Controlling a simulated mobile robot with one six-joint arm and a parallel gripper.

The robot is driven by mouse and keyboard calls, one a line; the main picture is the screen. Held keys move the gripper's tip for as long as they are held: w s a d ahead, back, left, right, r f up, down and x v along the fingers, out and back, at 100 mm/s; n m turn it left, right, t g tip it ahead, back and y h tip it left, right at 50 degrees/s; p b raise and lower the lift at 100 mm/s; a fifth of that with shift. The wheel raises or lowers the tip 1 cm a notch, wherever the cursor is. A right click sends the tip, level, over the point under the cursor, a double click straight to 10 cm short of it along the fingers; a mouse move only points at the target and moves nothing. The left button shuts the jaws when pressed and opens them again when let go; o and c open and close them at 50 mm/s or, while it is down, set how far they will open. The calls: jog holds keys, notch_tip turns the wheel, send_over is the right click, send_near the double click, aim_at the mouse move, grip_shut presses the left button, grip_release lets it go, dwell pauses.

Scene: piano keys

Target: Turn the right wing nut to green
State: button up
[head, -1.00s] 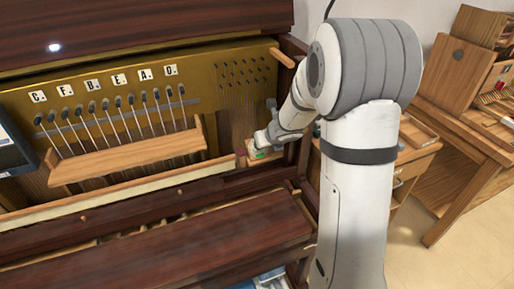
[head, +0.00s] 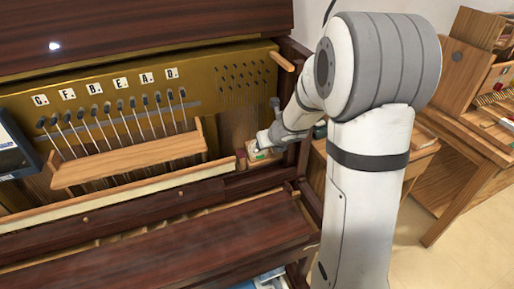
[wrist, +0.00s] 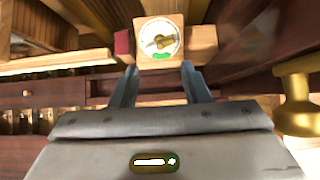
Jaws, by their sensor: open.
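A wooden block (wrist: 160,62) in the wrist view carries a round white dial (wrist: 151,32) with a brass wing nut (wrist: 160,42) on its face. A green mark (wrist: 160,55) lies at the dial's lower edge. The wing nut looks tilted, and its exact pointing is too small to tell. My gripper (wrist: 160,76) is open, with one finger below each side of the block and the wing nut between and beyond the tips. I see no contact with the nut. In the head view my gripper (head: 262,142) is at the piano's right end, partly hiding the block.
A dark red piece (wrist: 123,42) sits left of the block. A blurred brass knob (wrist: 296,98) is close at the right. A wooden rail (head: 130,158) with several hammers stands left in the open piano. A workbench (head: 470,155) is at the right.

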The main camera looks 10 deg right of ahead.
jog(key=p+v, duration=0.4)
jog(key=v, duration=0.4)
dwell(0.6)
jog(key=shift+c, duration=0.3)
